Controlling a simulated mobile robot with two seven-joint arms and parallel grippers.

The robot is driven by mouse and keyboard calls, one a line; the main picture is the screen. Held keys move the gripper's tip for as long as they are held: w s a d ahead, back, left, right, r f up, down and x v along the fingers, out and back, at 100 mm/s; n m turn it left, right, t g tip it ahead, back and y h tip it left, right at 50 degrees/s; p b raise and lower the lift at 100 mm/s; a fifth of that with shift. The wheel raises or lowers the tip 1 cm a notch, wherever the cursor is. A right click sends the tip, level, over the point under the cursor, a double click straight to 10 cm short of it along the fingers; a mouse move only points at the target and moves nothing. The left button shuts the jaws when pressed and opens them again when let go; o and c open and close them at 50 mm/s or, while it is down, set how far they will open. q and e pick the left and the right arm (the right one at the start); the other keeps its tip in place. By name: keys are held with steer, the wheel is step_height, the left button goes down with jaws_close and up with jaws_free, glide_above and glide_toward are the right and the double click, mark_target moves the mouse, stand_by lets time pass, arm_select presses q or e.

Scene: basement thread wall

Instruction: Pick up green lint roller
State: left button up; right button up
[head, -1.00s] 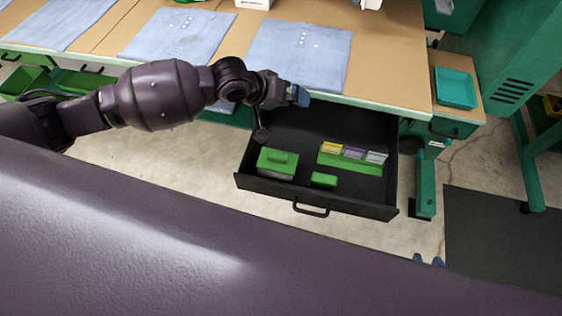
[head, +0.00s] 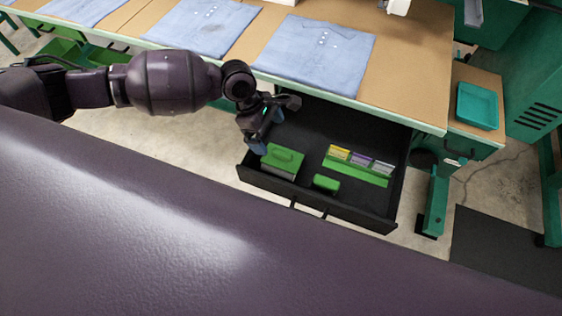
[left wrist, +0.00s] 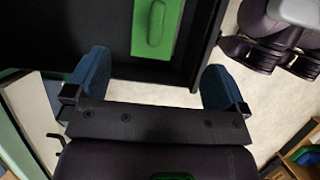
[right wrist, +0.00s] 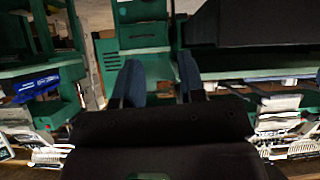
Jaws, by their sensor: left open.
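An open black drawer (head: 300,118) holds several green things. A green block with a raised handle (head: 282,158) stands at the left of the drawer, and a small green piece (head: 326,183) lies near the drawer's front. I cannot tell for sure which is the lint roller. My left gripper (head: 266,132) is open and empty, pointing down over the drawer's left part, just behind the handled block. The left wrist view shows a green handled thing (left wrist: 157,25) beyond the open blue fingers (left wrist: 155,80). My right gripper (right wrist: 158,82) is open and empty, away from the drawer.
A green holder (head: 355,172) with yellow, purple and grey packs sits at the drawer's right. The table (head: 405,75) above bears folded blue shirts (head: 318,52) and its edge overhangs the drawer's back. A teal tray (head: 477,106) lies at the right.

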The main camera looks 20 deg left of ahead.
mark_target(281, 152)
arm_select(q)
steer(key=b+x, duration=0.1)
steer(key=x, duration=0.3)
steer(key=shift+d+f, duration=0.15)
steer(key=shift+f, duration=0.25)
steer(key=shift+d+f, duration=0.15)
steer(key=shift+f, duration=0.2)
steer(key=b+x, duration=0.1)
steer(key=x, duration=0.1)
steer(key=b+x, duration=0.1)
steer(key=x, duration=0.1)
steer(key=shift+w+f, duration=0.15)
steer(key=shift+w, duration=0.05)
steer(key=shift+f, duration=0.3)
steer(key=shift+d+r, duration=0.1)
steer(key=c, duration=1)
